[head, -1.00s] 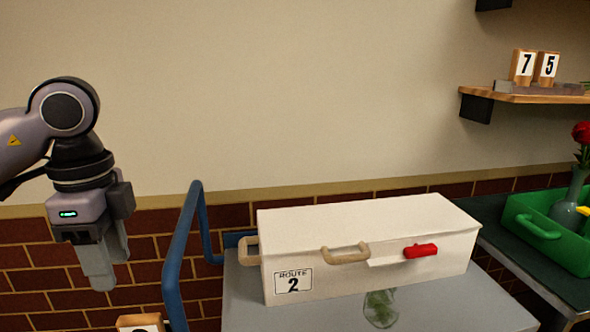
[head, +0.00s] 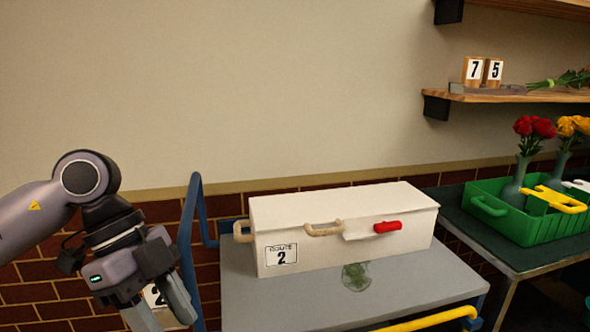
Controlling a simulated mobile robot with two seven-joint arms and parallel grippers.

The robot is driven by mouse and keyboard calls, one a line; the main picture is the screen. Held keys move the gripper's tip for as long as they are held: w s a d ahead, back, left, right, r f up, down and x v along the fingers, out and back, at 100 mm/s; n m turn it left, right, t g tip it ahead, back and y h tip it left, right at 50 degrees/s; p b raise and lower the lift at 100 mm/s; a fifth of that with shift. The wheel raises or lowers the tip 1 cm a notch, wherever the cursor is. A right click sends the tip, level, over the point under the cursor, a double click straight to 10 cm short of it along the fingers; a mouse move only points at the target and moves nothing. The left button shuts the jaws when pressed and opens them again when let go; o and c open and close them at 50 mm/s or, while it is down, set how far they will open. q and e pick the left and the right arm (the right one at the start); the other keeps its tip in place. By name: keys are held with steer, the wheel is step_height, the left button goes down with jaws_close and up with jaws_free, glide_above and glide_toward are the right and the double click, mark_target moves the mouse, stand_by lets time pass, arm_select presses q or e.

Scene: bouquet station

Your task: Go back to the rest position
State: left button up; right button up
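My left gripper (head: 160,309) is at the lower left in the head view, in front of the brick wall and left of the blue cart rail. The fingertips come close to the bottom edge of the picture. My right gripper is not in view.
A white box (head: 345,247) marked "ROUTE 2" with a red latch stands on a grey cart (head: 245,305). A clear-green item (head: 356,277) lies before it. A blue rail (head: 187,240) rises near my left arm. A green crate (head: 530,228) with flower vases stands at right.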

arm_select(q)
steer(key=s+d+r+m+g+h+p, duration=0.1)
steer(key=s+d+r+m+g+h, duration=0.1)
steer(key=d+h, duration=0.45)
steer(key=s+d+r+m+g+h+p, duration=0.1)
steer(key=s+d+r+m+h, duration=0.1)
steer(key=d+h, duration=0.45)
steer(key=w+a+f+n+t+h+p, duration=0.25)
steer(key=w+n+t, duration=0.45)
steer(key=n+t, duration=0.7)
steer(key=w+a+f+n+t+y, duration=0.1)
steer(key=a+f+n+t+y, duration=0.45)
steer(key=f+t+y, duration=0.4)
steer(key=s+a+f+n+g+y+p, duration=0.1)
steer(key=s+a+f+g+y, duration=0.3)
steer(key=s+f, duration=0.3)
steer(key=s+a+f+n+g+y+p, duration=0.1)
steer(key=s+a+f+g+y, duration=0.2)
steer(key=s+f, duration=0.4)
step_height(320, 180, down, 7)
steer(key=a+y, duration=0.1)
steer(key=a, duration=0.1)
steer(key=shift+a+n+g+y, duration=0.35)
steer(key=shift+y, duration=0.05)
